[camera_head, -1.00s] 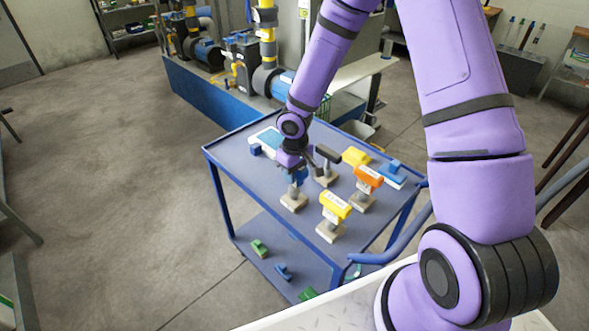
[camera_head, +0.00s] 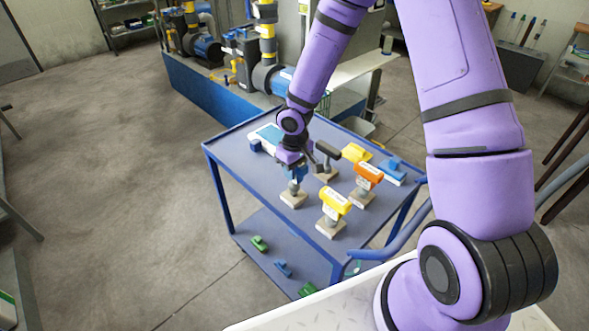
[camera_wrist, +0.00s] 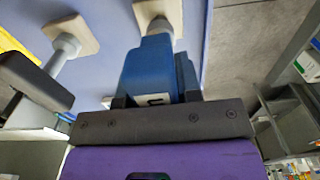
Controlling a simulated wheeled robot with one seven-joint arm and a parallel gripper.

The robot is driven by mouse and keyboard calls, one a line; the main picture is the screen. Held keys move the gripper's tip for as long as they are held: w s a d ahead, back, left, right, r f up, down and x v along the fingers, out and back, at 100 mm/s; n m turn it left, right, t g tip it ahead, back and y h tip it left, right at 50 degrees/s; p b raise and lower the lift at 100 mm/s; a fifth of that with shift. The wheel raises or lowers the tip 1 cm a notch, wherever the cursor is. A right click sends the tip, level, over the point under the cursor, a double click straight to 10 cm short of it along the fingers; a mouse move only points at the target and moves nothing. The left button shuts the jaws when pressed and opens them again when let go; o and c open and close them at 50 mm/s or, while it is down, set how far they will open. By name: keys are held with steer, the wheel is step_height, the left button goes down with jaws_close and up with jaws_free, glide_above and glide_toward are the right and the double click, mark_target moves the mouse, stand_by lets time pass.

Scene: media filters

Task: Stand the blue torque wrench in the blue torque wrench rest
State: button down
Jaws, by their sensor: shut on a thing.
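My gripper (camera_head: 294,166) is shut on a blue block-shaped piece (camera_head: 296,173), which I take to be the blue torque wrench. In the wrist view the blue piece (camera_wrist: 152,68) sits between the two dark fingers (camera_wrist: 153,99) and carries a pale label. Just beyond it is a grey post on a square cream base (camera_wrist: 158,10), and that base also shows below my gripper in the head view (camera_head: 294,200). The blue piece overlaps the post's top. I cannot tell whether it is seated there or just above it.
On the blue cart (camera_head: 250,182) stand orange (camera_head: 368,174), yellow (camera_head: 335,200) and black (camera_head: 327,149) pieces on similar posts, close to the right of my gripper. A yellow piece (camera_head: 356,152) and a blue one (camera_head: 394,168) lie behind. Small pieces lie on the lower shelf.

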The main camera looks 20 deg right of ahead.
steer(key=shift+f, duration=1.25)
steer(key=c, duration=0.7)
jaws_free()
steer(key=shift+c, duration=0.2)
step_height(320, 180, up, 11)
steer(key=shift+f, duration=0.1)
steer(key=shift+s+d+r, duration=0.1)
steer(key=shift+d+r, duration=0.05)
steer(key=shift+r, duration=0.2)
steer(key=s+d+r+m+t+h, duration=0.1)
steer(key=s+d+r, duration=0.1)
steer(key=s+r, duration=0.5)
steer(key=s+d+r+m+t, duration=0.15)
steer(key=s+r, duration=0.25)
steer(key=r, duration=0.6)
steer(key=s+d+r+m+t+h, duration=0.1)
steer(key=s+d+r, duration=0.3)
steer(key=r, duration=0.5)
steer(key=s+a+r+m+t+y, duration=0.1)
steer(key=s+r+y, duration=0.1)
steer(key=s, duration=0.8)
steer(key=shift+v, duration=0.9)
